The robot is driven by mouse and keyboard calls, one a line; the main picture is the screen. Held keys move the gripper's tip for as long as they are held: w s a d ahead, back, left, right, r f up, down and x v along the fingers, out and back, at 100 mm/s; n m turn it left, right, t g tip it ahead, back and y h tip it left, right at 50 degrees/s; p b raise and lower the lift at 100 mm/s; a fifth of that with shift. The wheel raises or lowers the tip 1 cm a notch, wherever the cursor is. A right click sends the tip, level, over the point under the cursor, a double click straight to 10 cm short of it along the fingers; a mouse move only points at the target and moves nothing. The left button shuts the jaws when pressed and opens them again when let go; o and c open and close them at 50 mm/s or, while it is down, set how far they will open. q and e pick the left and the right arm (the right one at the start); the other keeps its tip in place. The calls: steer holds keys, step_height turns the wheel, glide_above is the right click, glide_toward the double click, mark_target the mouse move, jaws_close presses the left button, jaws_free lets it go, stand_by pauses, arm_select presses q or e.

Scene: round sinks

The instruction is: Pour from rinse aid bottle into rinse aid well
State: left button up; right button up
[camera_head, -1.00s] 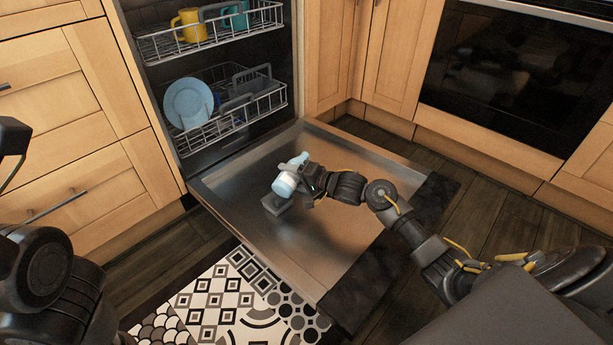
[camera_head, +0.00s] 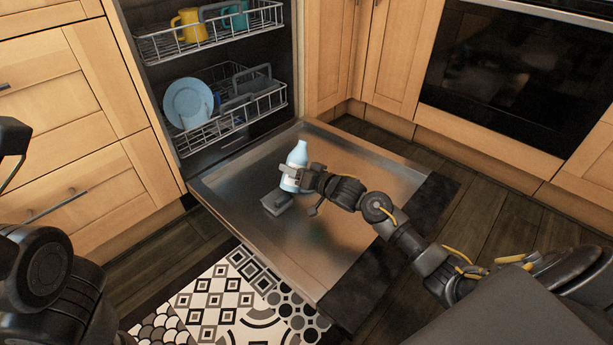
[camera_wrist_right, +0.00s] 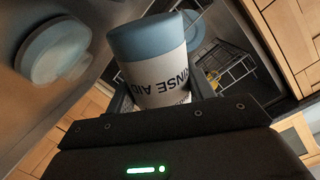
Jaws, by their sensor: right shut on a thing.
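The rinse aid bottle (camera_head: 297,164), pale blue with a white label, stands nearly upright above the open dishwasher door, its neck up. My right gripper (camera_head: 294,177) is shut around its lower part. In the right wrist view the bottle (camera_wrist_right: 160,68) shows its blue base and the lettering "RINSE AID" between the fingers. A small grey dispenser block (camera_head: 276,203) sits on the door's inner face, just below and left of the bottle. I cannot make out the well opening in it. My left gripper is not clearly in view; only dark left arm parts show.
The dishwasher door (camera_head: 345,255) lies open and is otherwise clear. The lower rack (camera_head: 240,125) holds a blue plate (camera_head: 188,103); the upper rack (camera_head: 215,32) holds a yellow mug (camera_head: 189,25) and a teal mug. Wooden cabinets flank the dishwasher. A patterned mat (camera_head: 225,300) lies on the floor.

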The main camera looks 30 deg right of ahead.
steer(key=n, duration=0.2)
steer(key=a+n, duration=0.1)
steer(key=shift+s+r+t, duration=0.25)
steer(key=shift+r+t, duration=0.1)
steer(key=shift+t, duration=0.05)
steer(key=shift+s+r+n+t, duration=0.1)
steer(key=shift+r+n+t, duration=0.35)
steer(key=shift+n, duration=0.45)
steer(key=shift+a+f+n, duration=0.1)
steer(key=shift+f+n, duration=0.05)
steer(key=shift+n, duration=0.55)
